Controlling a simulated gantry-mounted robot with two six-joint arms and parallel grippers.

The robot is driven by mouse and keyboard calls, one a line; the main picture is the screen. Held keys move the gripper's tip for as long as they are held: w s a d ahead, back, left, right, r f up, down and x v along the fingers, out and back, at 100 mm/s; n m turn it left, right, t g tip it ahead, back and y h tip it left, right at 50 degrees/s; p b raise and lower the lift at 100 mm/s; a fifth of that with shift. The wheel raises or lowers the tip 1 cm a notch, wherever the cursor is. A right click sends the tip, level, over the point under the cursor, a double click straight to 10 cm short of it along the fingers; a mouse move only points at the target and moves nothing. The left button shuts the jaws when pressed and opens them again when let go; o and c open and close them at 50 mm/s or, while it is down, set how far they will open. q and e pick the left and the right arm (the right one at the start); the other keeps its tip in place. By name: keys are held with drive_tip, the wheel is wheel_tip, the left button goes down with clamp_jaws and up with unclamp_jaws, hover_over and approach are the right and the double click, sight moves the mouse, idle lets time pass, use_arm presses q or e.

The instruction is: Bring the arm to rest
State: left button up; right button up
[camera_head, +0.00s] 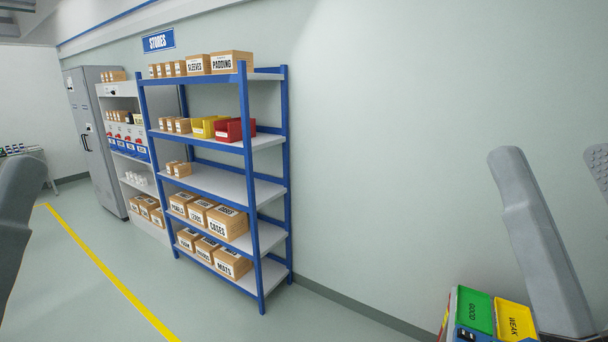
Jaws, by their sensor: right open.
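My right gripper (556,165) is large and close at the right edge. One long grey finger stands tilted, and a second part with a textured face is cut off by the edge. The gripper is open, and I see nothing between its fingers. It shows above and beside the coloured bins at the bottom right; I cannot tell if it touches them. A dark grey part of my left arm (18,215) shows at the left edge; the left gripper itself is outside the view.
A green GOOD bin (476,312) and a yellow WEAK bin (514,321) are at the bottom right. A blue-framed STORES rack (247,180) with boxes stands against the wall. A grey cabinet (98,140) is further back. Floor (200,305) before the rack is clear, with a yellow line.

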wheel_tip(320, 180, up, 23)
drive_tip(key=p, duration=1.8)
drive_tip(key=shift+p, duration=0.4)
drive_tip(key=shift+f, duration=0.1)
